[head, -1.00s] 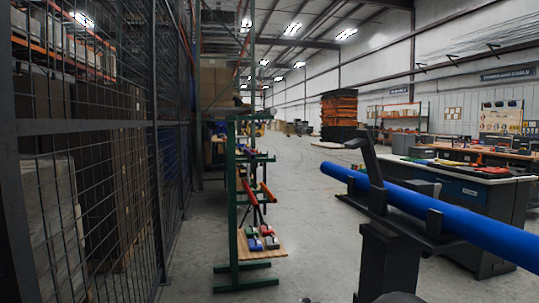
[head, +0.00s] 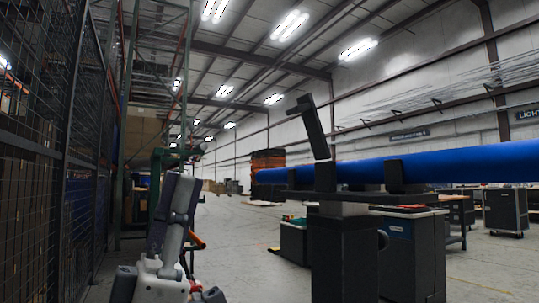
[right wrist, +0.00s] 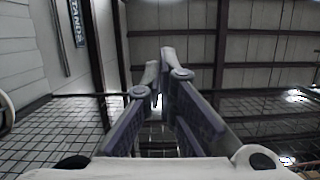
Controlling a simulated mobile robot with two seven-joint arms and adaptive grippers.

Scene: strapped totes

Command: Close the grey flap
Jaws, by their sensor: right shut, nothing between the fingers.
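A dark grey flap-like bar (head: 313,128) stands up, tilted to the left, above the left end of a black stand (head: 345,250); I cannot tell for sure that it is the grey flap. A long blue pipe (head: 450,170) lies across the stand's top, behind or beside the bar's foot. My right gripper (head: 181,180) points upward in the head view, left of the stand and apart from it. In the right wrist view its fingers (right wrist: 162,62) come together with nothing between them. My left gripper is not in view.
A wire mesh fence (head: 40,190) runs along the left. Behind the stand are a work counter (head: 415,215) and a dark cabinet (head: 506,207). A stacked orange-and-black pile (head: 267,172) stands far back. Open floor lies between my right gripper and the stand.

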